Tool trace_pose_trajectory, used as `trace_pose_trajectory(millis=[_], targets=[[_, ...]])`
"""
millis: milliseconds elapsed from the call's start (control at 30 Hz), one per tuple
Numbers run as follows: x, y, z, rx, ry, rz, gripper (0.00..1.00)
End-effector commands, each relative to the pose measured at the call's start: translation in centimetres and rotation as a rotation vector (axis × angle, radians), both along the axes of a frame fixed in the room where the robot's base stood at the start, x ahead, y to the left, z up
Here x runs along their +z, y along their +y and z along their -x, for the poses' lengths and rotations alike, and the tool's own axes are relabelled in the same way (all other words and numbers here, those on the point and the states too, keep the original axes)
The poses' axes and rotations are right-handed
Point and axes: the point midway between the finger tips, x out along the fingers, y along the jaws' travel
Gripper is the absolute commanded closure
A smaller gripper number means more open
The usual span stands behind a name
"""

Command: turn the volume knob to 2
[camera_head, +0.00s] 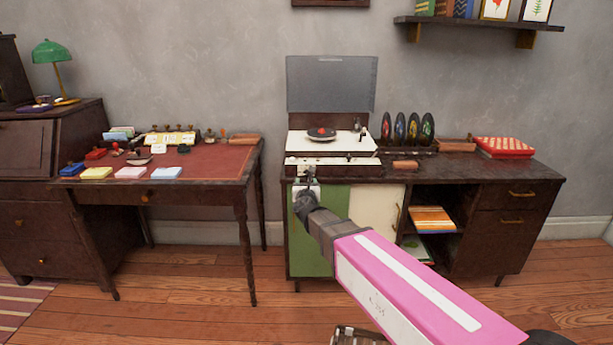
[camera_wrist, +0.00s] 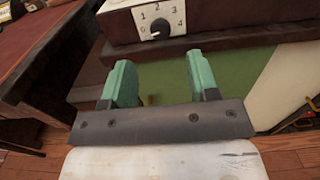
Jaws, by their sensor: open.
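In the head view, my gripper (camera_head: 306,178) is at the front left of the record player (camera_head: 300,142), hiding the knob there.
The record player stands on a dark cabinet (camera_head: 470,172) with a green door (camera_head: 310,250) below my gripper. Its lid (camera_head: 332,84) is raised. A desk (camera_head: 205,160) with coloured boxes stands to the left. Dark discs (camera_head: 406,128) stand to the right.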

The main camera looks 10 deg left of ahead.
Motion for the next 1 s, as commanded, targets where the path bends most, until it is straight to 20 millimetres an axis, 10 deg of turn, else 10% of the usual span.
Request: trace_pose_trajectory(millis=[400,767,933,1000], targets=[[-0.1,1.8,-7.0,-0.001,0.001,-0.002,0.46],[0.0,1.8,-7.7,-0.001,0.002,-0.001,0.46],[0.0,1.8,-7.7,-0.001,0.001,-0.002,0.94],[0.0,1.8,-7.7,-0.001,0.001,-0.002,0.95]])
